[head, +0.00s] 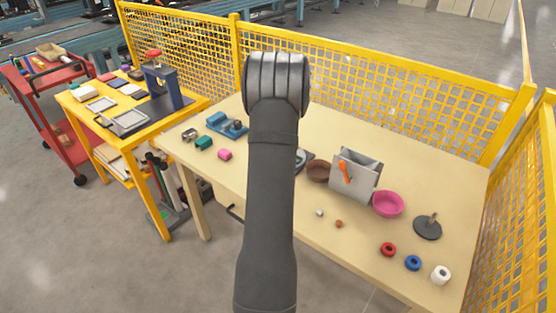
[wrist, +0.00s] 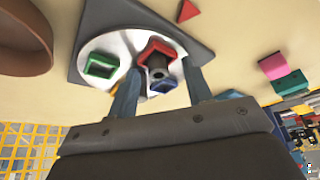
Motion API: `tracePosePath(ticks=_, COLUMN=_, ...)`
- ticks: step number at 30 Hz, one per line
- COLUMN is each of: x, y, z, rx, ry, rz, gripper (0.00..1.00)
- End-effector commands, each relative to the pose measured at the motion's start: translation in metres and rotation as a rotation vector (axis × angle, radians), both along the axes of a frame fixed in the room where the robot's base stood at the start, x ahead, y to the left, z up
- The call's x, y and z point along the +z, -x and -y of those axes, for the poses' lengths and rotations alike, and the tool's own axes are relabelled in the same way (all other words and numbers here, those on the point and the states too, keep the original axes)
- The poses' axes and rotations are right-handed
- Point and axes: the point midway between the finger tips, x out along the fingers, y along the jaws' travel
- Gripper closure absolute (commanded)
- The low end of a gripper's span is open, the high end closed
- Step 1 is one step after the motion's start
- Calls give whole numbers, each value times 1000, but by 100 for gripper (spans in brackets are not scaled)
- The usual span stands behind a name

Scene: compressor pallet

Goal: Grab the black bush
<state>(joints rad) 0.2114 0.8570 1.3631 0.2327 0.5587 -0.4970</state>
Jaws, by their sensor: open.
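In the wrist view, a dark hollow cylinder (wrist: 157,72), which looks like the black bush, stands at the red square holder (wrist: 153,48). The red holder sits on a round white plate (wrist: 118,40) with a green square holder (wrist: 101,64) and a blue one (wrist: 164,84). The plate is on a dark grey base (wrist: 95,14). My gripper (wrist: 160,70) is open, its two fingers on either side of the dark cylinder. I cannot tell whether they touch it. In the head view my arm hides the gripper and most of the plate.
A brown bowl (head: 318,171), a grey box (head: 356,174) and a pink bowl (head: 388,204) stand right of my arm. Red (head: 388,249), blue (head: 413,263) and white (head: 440,275) rings lie at the front right. A yellow mesh fence (head: 400,115) borders the table.

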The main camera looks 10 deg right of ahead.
Motion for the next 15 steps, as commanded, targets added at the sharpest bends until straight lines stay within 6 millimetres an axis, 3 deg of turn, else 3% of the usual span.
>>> tracePosePath(ticks=6, x=0, y=0, z=0, rx=0, ry=0, rz=0, gripper=56)
tracePosePath(ticks=12, x=0, y=0, z=0, rx=0, ry=0, rz=0, gripper=95)
tracePosePath(ticks=13, x=0, y=0, z=0, rx=0, ry=0, rz=0, gripper=100)
tracePosePath(ticks=15, x=0, y=0, z=0, rx=0, ry=0, rz=0, gripper=100)
